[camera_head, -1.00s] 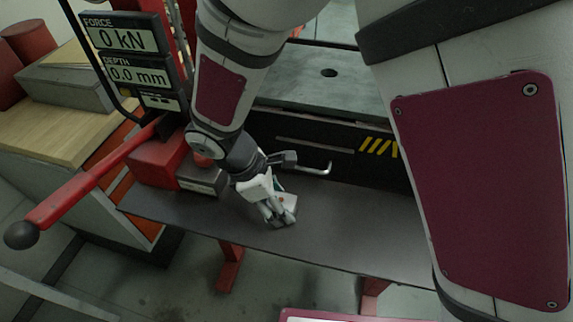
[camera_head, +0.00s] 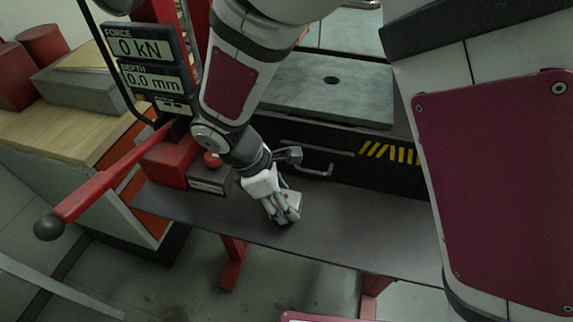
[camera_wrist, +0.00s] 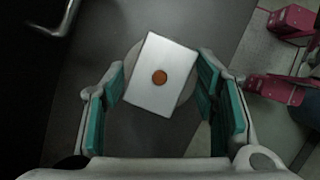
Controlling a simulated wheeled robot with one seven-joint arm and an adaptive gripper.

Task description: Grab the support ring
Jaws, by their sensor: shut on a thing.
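In the wrist view a round, light-grey piece (camera_wrist: 133,57), seemingly the support ring, shows at the edges of a silvery rectangular plate (camera_wrist: 160,95) with a copper-coloured round spot at its middle. The plate hides most of the round piece, so its opening cannot be seen. My gripper (camera_wrist: 160,85) has its teal pads on the left and right of these pieces, shut on the round piece as far as I can tell. In the head view my gripper (camera_head: 285,210) points down at the dark bench top; its fingers hide most of what they hold.
The dark bench top (camera_head: 350,230) is clear to the right. Behind it stand a black front with a metal handle (camera_head: 312,172) and a grey plate with a hole (camera_head: 330,95). A red lever (camera_head: 105,180) and a red block (camera_head: 170,160) are at left.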

